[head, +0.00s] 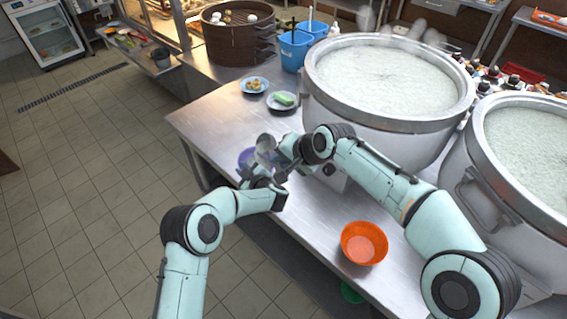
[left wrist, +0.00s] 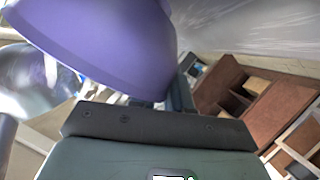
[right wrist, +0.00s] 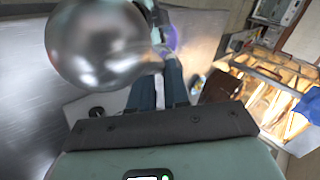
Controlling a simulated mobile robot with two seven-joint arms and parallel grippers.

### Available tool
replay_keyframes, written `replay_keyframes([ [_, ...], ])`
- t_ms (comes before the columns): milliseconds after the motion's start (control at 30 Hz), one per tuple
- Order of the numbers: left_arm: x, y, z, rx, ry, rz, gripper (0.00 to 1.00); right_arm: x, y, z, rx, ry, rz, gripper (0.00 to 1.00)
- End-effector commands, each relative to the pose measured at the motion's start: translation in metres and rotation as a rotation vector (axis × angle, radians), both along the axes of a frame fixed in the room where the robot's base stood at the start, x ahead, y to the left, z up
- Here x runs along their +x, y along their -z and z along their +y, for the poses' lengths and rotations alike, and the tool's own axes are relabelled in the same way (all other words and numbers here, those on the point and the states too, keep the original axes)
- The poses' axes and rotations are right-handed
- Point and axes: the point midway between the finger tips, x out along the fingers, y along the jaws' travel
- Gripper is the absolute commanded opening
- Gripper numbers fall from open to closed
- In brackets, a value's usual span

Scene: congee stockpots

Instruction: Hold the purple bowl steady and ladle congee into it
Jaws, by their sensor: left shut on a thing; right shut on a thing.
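The purple bowl (head: 246,158) is held up near the left edge of the steel counter, partly hidden by the ladle and grippers. It fills the upper left wrist view (left wrist: 110,42). My left gripper (head: 258,174) is shut on it. My right gripper (head: 287,157) is shut on the metal ladle (head: 265,148), whose cup is right beside or over the bowl. The cup's shiny round surface shows in the right wrist view (right wrist: 100,48). I cannot see what is in the bowl or cup. A large pot of pale congee (head: 385,80) stands behind my right arm.
A second congee pot (head: 530,150) stands at right. An orange bowl (head: 364,243) sits on the steel counter (head: 310,215). Two small plates, with a green item (head: 283,99) and round pieces (head: 254,85), lie farther back. Blue containers (head: 294,50) and a brown steamer (head: 238,40) stand behind.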

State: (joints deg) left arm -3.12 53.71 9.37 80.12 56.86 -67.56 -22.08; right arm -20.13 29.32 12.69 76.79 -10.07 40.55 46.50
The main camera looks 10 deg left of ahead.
Motion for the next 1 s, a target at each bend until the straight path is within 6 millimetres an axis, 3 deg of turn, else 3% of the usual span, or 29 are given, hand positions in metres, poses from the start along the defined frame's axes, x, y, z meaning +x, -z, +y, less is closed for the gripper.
replay_keyframes([
  [600,0.0,-0.001,0.0,0.0,0.0,-0.002,0.0,0.004,-0.013,0.03,-0.63,-0.462,-0.189,0.0],
  [1000,0.0,-0.001,0.0,0.0,0.0,-0.002,0.0,0.004,-0.015,0.034,-0.737,-0.539,-0.219,0.0],
])
